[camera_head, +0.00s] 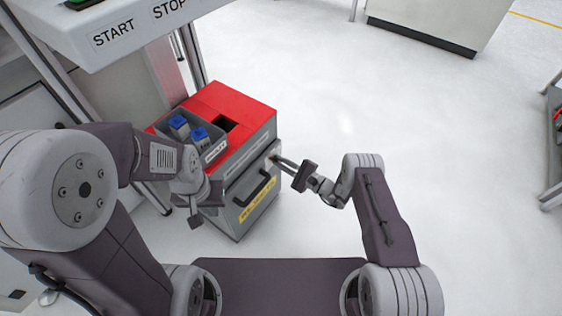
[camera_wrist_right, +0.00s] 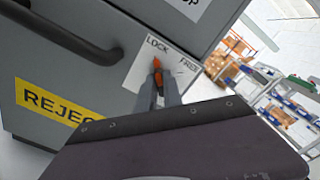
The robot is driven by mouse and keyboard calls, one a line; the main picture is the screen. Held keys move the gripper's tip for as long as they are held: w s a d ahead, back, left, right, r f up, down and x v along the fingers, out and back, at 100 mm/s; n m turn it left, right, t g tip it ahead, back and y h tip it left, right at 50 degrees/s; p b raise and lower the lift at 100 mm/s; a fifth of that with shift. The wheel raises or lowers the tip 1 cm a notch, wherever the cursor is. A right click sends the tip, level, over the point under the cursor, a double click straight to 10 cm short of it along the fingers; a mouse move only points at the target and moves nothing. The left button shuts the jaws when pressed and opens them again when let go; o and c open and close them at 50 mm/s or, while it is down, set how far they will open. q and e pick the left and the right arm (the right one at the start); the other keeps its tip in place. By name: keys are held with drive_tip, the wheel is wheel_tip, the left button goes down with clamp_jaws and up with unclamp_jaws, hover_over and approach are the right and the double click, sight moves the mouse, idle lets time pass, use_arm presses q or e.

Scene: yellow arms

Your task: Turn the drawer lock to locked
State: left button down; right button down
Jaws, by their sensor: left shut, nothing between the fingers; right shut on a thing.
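The grey drawer (camera_head: 247,199) is in the cabinet front, with a black handle and a yellow label; it looks shut. In the right wrist view its handle (camera_wrist_right: 75,32) and a white plate (camera_wrist_right: 178,68) marked LOCK and FREE show. The small orange-red lock knob (camera_wrist_right: 157,65) is on this plate, its visible tip pointing up towards the word LOCK; its lower part is hidden by my fingers. My right gripper (camera_wrist_right: 158,88) is shut on the knob; in the head view it (camera_head: 276,160) meets the drawer's upper right corner. My left gripper (camera_head: 194,221) is shut and empty, left of the drawer front.
The cabinet has a red top (camera_head: 235,100) with a square dark opening. A grey bin (camera_head: 213,152) with blue-topped items sits on it. A START/STOP panel (camera_head: 130,35) overhangs at upper left. In the right wrist view, shelves (camera_wrist_right: 280,95) stand in the background.

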drive_tip(key=shift+f, duration=0.1)
idle(0.5)
drive_tip(key=c, duration=1.5)
unclamp_jaws()
drive_tip(key=p+v, duration=0.3)
drive_tip(key=v, duration=0.6)
drive_tip(key=shift+p, duration=0.35)
